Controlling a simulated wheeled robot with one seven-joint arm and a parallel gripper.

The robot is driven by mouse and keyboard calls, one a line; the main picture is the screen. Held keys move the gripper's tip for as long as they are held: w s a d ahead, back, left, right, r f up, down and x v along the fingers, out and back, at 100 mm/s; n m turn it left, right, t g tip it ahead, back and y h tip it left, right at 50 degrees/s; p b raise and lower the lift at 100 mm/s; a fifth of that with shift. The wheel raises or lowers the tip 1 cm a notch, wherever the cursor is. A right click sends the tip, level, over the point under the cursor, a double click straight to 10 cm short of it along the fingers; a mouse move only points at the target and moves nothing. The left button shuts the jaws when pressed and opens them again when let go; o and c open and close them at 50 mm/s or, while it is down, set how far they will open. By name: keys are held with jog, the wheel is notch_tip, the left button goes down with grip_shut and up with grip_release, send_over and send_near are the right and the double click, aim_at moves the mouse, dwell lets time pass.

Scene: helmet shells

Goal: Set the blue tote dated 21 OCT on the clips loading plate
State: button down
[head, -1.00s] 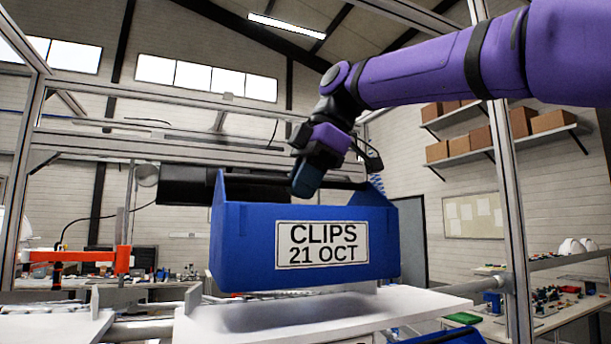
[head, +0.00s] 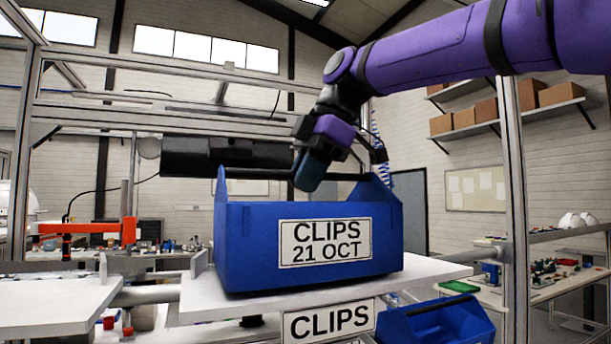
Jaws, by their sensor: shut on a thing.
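The blue tote (head: 250,262) carries a white label reading CLIPS 21 OCT. It is upright, and its base appears to rest on the white loading plate (head: 200,310), though I cannot be sure of full contact. The plate has a CLIPS sign (head: 328,320) on its front edge. My gripper (head: 309,180) comes down from above, shut on the tote's top handle bar. The fingertips are partly hidden behind the gripper body and the tote.
A second blue tote (head: 450,322) sits lower, to the right below the plate. Another white plate (head: 50,305) lies to the left. Metal frame posts (head: 513,190) stand on both sides. A side table (head: 555,285) with small parts is at the right.

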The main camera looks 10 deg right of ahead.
jog(key=shift+f, duration=0.4)
jog(key=c, duration=1.1)
grip_release()
jog(key=shift+o, duration=0.2)
